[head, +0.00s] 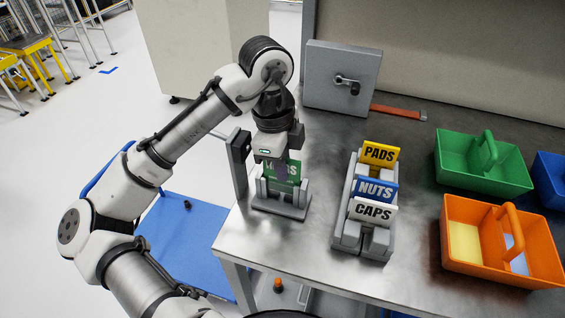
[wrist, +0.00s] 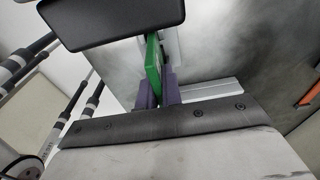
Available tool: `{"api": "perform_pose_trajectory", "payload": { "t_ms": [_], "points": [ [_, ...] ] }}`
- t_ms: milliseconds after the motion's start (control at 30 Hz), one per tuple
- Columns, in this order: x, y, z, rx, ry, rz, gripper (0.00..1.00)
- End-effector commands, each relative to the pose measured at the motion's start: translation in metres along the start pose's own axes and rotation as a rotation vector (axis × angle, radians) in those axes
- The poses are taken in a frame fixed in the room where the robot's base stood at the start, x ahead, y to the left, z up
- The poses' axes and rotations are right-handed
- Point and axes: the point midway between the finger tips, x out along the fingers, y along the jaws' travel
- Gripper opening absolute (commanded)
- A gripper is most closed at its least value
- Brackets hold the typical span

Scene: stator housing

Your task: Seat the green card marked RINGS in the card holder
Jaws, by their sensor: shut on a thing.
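The green card (head: 294,174) stands roughly upright at the left end of the bench, its white lettering partly covered by my gripper. My gripper (head: 281,173) is shut on the green card from above. In the wrist view the card (wrist: 154,62) shows edge-on between the two purple fingers of my gripper (wrist: 160,88). The grey card holder (head: 281,208) stands on the bench directly below, and the card's lower part is between its uprights. I cannot tell whether the card's bottom edge touches the holder's base.
A grey rack (head: 346,238) to the right holds a yellow PADS card (head: 379,153), a blue NUTS card (head: 374,190) and a white CAPS card (head: 372,212). Green (head: 455,165) and orange (head: 470,262) totes stand further right. A grey box with a handle (head: 330,75) is behind.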

Motion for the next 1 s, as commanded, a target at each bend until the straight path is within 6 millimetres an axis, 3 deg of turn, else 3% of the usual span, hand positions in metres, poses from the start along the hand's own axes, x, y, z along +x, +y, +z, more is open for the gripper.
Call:
{"api": "perform_pose_trajectory", "payload": {
  "t_ms": [533, 1000],
  "points": [
    [0.015, 0.0, 0.002, 0.001, 0.0, 0.001, 0.0],
    [0.014, 0.0, 0.002, 0.001, 0.0, 0.001, 0.0]
  ]
}}
